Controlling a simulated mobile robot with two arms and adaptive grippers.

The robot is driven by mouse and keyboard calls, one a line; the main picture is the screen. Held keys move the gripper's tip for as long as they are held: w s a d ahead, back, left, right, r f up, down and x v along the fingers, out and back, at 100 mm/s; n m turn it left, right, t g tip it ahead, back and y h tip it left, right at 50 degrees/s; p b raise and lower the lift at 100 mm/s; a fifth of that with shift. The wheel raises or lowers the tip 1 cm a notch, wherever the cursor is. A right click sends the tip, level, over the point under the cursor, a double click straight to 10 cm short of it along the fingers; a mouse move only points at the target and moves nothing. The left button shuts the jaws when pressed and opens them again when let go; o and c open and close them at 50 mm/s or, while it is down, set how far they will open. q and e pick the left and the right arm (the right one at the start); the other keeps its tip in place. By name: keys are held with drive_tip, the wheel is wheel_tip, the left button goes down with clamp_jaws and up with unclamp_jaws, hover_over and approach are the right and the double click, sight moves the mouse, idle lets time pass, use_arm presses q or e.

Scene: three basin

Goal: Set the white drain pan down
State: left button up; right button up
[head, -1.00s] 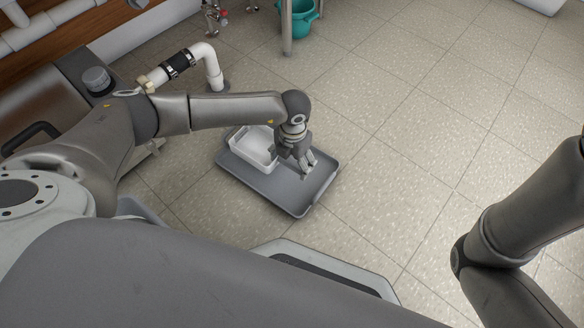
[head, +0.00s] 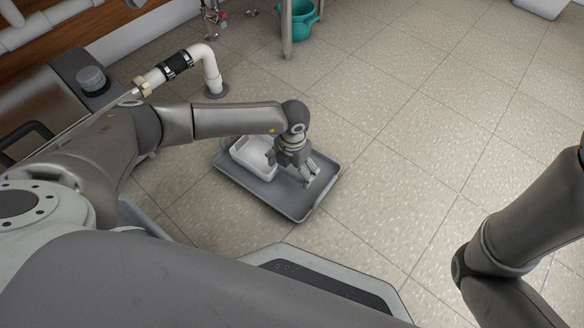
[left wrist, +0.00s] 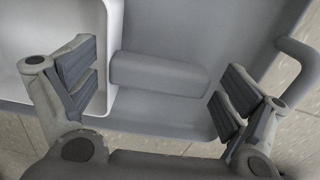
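The white drain pan (head: 239,152) sits in the left part of a grey tray (head: 298,211) on the floor in the head view. My left gripper (head: 309,172) is over the tray at the pan's right side and partly hides it. In the left wrist view the white pan (left wrist: 107,60) is at the left, and the left gripper's fingers (left wrist: 160,90) are wide apart with nothing held. One finger overlaps the pan's edge; the other is over the grey tray (left wrist: 215,35). My right arm shows at the right, but its gripper is out of view.
A raised grey block (left wrist: 158,75) shows between the fingers in the left wrist view. A white pipe (head: 211,70) stands behind the tray, left of a teal bucket (head: 303,22) and a metal leg (head: 287,30). The tiled floor to the right is clear.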

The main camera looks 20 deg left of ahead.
idle(0.3)
use_arm(q)
wheel_tip(320, 180, up, 12)
drive_tip(key=p, duration=0.7)
drive_tip(key=shift+p, duration=0.4)
drive_tip(key=shift+d+r, duration=0.1)
